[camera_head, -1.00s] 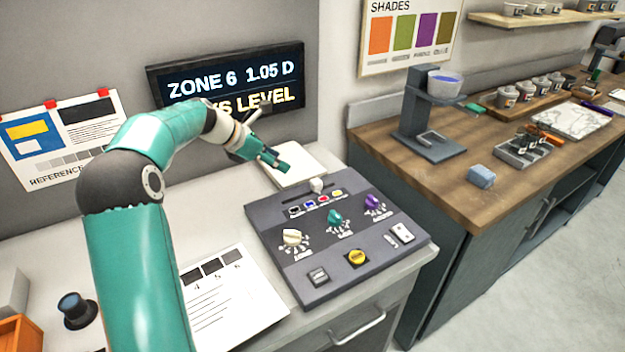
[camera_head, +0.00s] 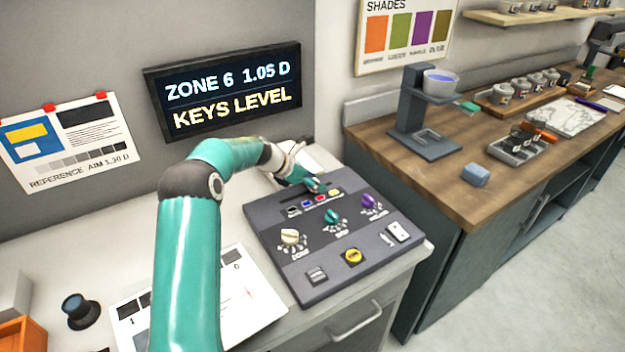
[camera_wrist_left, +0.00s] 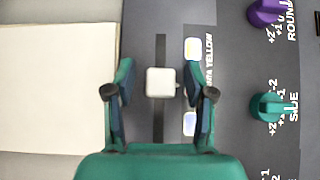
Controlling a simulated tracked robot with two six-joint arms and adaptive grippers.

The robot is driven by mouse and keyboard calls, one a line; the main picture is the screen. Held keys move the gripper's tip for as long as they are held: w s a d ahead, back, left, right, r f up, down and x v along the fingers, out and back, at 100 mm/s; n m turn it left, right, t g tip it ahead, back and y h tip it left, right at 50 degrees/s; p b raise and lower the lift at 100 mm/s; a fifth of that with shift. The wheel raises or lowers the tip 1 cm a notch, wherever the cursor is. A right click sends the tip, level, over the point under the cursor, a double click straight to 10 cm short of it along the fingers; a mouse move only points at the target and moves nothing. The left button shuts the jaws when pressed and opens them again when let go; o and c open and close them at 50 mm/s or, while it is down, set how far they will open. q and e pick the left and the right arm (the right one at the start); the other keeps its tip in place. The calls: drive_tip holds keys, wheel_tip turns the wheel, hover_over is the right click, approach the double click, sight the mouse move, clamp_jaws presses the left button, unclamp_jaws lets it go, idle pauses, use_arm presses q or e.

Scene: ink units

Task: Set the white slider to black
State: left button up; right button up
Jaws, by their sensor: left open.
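The control panel (camera_head: 270,232) lies on the counter and has a slot near its back edge. The white slider (camera_wrist_left: 161,82) is a square knob on a dark slot (camera_wrist_left: 160,128) in the left wrist view. In the head view my gripper hides the knob. A row of black, blue, red and yellow keys (camera_head: 321,199) runs beside the slot; the slider is near the yellow end. My left gripper (camera_head: 312,184) is over the slot, and in the left wrist view its open fingers (camera_wrist_left: 160,72) stand either side of the knob. I cannot tell whether they touch it. My right gripper is not in view.
Purple (camera_head: 369,202), green (camera_head: 331,217) and cream (camera_head: 290,237) dials and a yellow button (camera_head: 353,257) stand on the panel near the slot. A pale pad (camera_wrist_left: 55,85) lies beside the panel. A wall display (camera_head: 230,88) reads "ZONE 6 1.05 D KEYS LEVEL".

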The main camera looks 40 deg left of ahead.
use_arm(q)
clamp_jaws()
idle(0.3)
